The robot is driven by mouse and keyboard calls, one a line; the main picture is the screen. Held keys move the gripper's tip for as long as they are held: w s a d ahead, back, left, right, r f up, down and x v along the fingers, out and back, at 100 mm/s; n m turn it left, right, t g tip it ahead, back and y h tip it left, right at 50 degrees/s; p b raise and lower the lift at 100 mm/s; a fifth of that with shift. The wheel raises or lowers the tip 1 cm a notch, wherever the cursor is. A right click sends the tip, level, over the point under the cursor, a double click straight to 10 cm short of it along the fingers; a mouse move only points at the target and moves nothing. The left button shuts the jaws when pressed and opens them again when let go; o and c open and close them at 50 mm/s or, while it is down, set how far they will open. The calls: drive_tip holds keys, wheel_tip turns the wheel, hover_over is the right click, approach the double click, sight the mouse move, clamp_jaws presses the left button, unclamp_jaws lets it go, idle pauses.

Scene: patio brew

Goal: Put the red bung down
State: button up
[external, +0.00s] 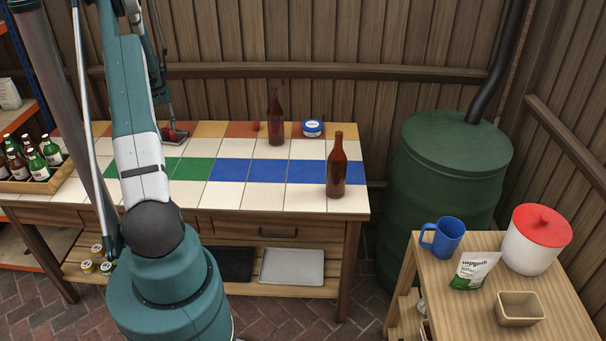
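The finger opening cannot be made out. My arm hides part of the table's left side.
A second brown bottle (337,170) stands at the front right, and a blue-and-white tub (312,128) at the back. A crate of bottles (17,186) is at the left end. The middle tiles are clear. A side table (466,318) holds a blue mug (448,238).

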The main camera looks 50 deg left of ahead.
drive_tip(key=shift+r, duration=0.2)
wheel_tip(320, 180, up, 12)
drive_tip(key=a+p, duration=0.1)
drive_tip(key=shift+w+a+p, duration=0.2)
drive_tip(key=shift+p, duration=0.2)
idle(0.8)
idle(0.5)
